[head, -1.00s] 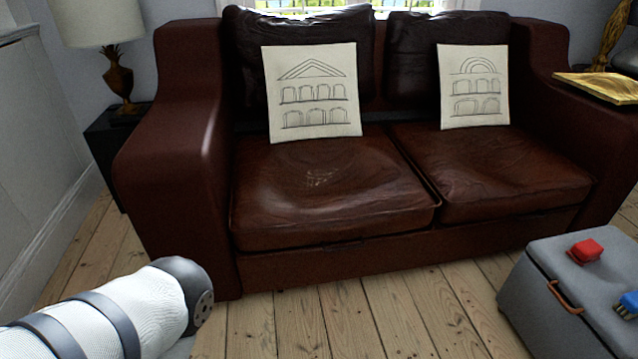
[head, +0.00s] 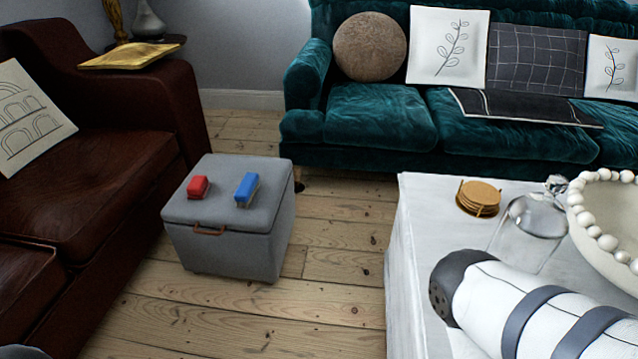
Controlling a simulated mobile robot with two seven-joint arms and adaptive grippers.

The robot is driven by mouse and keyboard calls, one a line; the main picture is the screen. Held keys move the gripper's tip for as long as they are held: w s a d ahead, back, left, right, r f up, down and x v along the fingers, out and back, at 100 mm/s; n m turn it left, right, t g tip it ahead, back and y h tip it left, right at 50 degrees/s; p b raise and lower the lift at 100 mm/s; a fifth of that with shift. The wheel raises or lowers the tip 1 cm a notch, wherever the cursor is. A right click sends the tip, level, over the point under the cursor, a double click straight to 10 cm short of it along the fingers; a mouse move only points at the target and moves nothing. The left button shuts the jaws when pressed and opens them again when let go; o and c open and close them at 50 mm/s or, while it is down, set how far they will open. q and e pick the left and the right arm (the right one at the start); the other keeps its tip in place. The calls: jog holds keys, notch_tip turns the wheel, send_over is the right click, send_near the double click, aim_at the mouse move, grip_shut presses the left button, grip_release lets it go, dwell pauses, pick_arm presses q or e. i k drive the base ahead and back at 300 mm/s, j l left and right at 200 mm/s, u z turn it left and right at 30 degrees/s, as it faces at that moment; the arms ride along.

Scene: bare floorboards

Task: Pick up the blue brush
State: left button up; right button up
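The blue brush (head: 246,188) lies on the lid of a grey storage ottoman (head: 222,211), in the left-middle of the head view. A red brush-like block (head: 198,187) lies to its left on the same lid, apart from it. Part of my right arm shows at the lower right, over the white table, well away from the ottoman. A small dark part of my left arm shows at the bottom left corner. Neither gripper's fingers are in view.
A brown leather sofa (head: 95,195) stands left of the ottoman. A white table (head: 408,262) with coasters (head: 479,197), a glass decanter (head: 530,225) and a beaded bowl (head: 605,225) is at the right. A teal sofa (head: 380,120) stands behind. Bare floorboards (head: 335,265) lie between ottoman and table.

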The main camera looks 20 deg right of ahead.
aim_at(245, 195)
jog(key=i+j+z, duration=0.15)
jog(key=i+j, duration=0.2)
jog(key=i+j+z, duration=0.2)
jog(key=i+j, duration=0.2)
jog(key=i+j+z, duration=0.15)
jog(key=i+j, duration=0.3)
jog(key=i+j+z, duration=0.15)
jog(key=i+j, duration=0.15)
jog(key=j, duration=0.2)
jog(key=i+j+z, duration=0.15)
jog(key=i+j, duration=0.2)
jog(key=j, duration=0.2)
